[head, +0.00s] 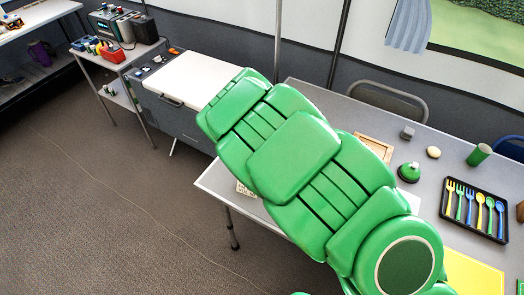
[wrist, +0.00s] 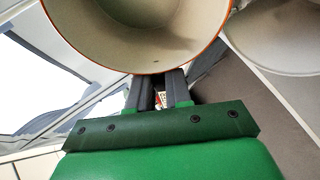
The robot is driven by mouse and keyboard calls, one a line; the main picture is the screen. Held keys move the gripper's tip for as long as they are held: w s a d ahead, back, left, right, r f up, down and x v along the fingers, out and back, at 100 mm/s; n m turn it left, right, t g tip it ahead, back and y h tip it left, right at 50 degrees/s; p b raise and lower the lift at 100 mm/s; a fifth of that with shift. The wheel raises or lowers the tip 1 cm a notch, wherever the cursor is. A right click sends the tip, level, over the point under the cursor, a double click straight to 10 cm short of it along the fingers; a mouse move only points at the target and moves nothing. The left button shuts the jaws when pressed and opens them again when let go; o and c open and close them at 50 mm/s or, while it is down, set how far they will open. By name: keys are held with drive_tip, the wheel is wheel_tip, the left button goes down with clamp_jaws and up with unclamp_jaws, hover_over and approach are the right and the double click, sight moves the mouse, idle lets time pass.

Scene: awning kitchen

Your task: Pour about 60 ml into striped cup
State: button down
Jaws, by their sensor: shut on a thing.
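My gripper (wrist: 158,88) is shut on a round vessel (wrist: 85,35) with a cream inside and a thin orange rim, seen in the wrist view. The vessel's open mouth faces the wrist camera, and a darker round patch shows inside it; I cannot tell whether that is liquid or the bottom. Its outer wall is hidden. A pale round thing (wrist: 275,40) shows just to the right of it, partly cut off. In the head view my green arm hides the gripper and the vessel. I cannot make out a striped cup in either view.
A grey table (head: 440,225) carries a black cutlery tray (head: 475,213), a green cylinder (head: 479,154), a green round-based thing (head: 409,172) and a wooden frame (head: 374,146). A white-topped cabinet (head: 188,78) stands beyond the arm. A chair (head: 392,92) stands behind the table.

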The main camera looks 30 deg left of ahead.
drive_tip(key=shift+s+r+t+y, duration=0.2)
drive_tip(key=shift+r+t+y, duration=0.1)
drive_tip(key=shift+r+t, duration=0.15)
idle(0.5)
drive_tip(key=shift+w+d+f+g, duration=0.1)
drive_tip(key=shift+w+f+g, duration=0.1)
drive_tip(key=shift+f+g, duration=0.15)
drive_tip(key=shift+f+g+h, duration=0.15)
drive_tip(key=shift+g+h, duration=0.25)
drive_tip(key=shift+h, duration=0.2)
drive_tip(key=shift+w+a+r+m+g+h, duration=0.1)
drive_tip(key=shift+a+r+m+g+h, duration=0.35)
drive_tip(key=shift+g, duration=0.25)
drive_tip(key=shift+a+g, duration=0.15)
drive_tip(key=shift+g, duration=0.15)
drive_tip(key=shift+a, duration=0.1)
drive_tip(key=shift+a, duration=0.1)
drive_tip(key=shift+w+a+g+b, duration=0.1)
drive_tip(key=shift+a+g+b, duration=0.05)
drive_tip(key=shift+g+b, duration=0.2)
